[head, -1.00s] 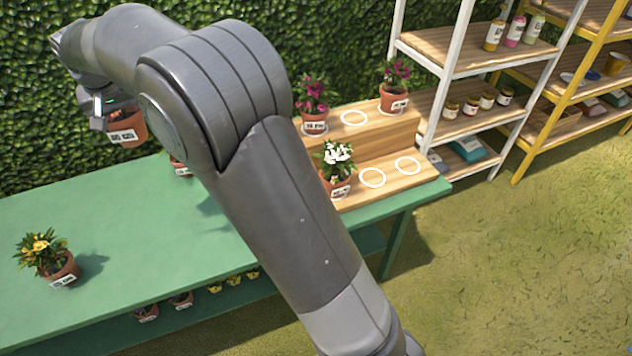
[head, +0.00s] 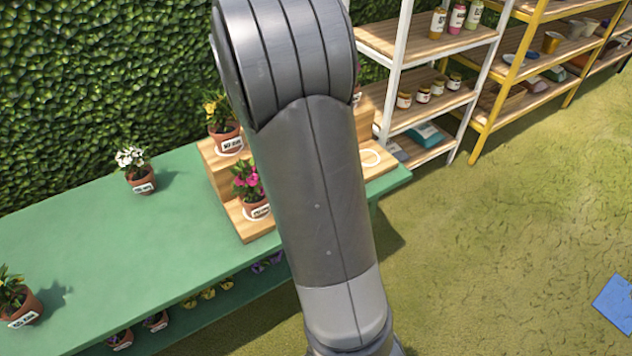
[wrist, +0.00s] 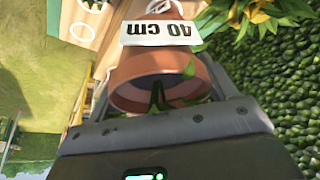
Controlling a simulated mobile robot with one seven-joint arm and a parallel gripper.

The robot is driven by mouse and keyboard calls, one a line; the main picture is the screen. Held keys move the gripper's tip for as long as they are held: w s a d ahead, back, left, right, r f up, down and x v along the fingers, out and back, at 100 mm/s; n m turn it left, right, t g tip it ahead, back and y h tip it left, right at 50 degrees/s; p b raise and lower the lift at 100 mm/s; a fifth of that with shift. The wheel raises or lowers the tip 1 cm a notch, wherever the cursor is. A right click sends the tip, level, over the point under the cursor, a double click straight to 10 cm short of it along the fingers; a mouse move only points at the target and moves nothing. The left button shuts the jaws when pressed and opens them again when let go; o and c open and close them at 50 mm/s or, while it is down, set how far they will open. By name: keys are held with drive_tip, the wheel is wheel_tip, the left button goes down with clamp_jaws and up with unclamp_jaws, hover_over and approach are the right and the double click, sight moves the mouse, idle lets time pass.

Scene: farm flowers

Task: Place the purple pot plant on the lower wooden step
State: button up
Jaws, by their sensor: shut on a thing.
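In the wrist view my gripper (wrist: 167,98) is shut on a terracotta pot (wrist: 135,62) with a white label reading "40 cm", upside down in the picture. A green leaf shows beside it; its flowers are out of view, so I cannot tell their colour. The wooden steps (wrist: 108,22) with white rings lie beyond the pot, which appears held apart from them. In the head view the arm hides my gripper and the held pot. The lower wooden step (head: 250,231) carries a pink-flowered pot (head: 250,190) at left and shows an empty white ring (head: 370,158) at right.
A yellow-flowered pot (head: 226,130) stands on the upper step. A white-flowered pot (head: 138,172) and another pot (head: 18,302) stand on the green table (head: 110,245). Shelves (head: 425,45) stand behind at right. The arm hides the middle of the steps.

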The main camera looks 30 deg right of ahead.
drive_tip(key=s+d+m+g+h, duration=0.1)
drive_tip(key=s+d+m, duration=0.2)
drive_tip(key=s+d, duration=0.8)
drive_tip(key=s+d+m+g, duration=0.1)
drive_tip(key=s+d+m, duration=0.3)
drive_tip(key=s+d, duration=0.7)
drive_tip(key=w+a+f+x, duration=0.1)
drive_tip(key=a+x, duration=0.1)
drive_tip(key=x, duration=0.7)
drive_tip(key=a+x, duration=0.2)
drive_tip(key=x, duration=0.7)
drive_tip(key=shift+w+a+f, duration=0.9)
drive_tip(key=shift+w+f, duration=0.85)
drive_tip(key=shift+f, duration=0.2)
drive_tip(key=shift+w+a+f, duration=0.95)
drive_tip(key=shift+w+f, duration=0.8)
drive_tip(key=shift+f, duration=0.15)
drive_tip(key=shift+w+a+f, duration=0.9)
drive_tip(key=shift+w+f, duration=0.9)
drive_tip(key=shift+f, duration=0.15)
drive_tip(key=shift+f, duration=0.1)
drive_tip(key=o, duration=1.3)
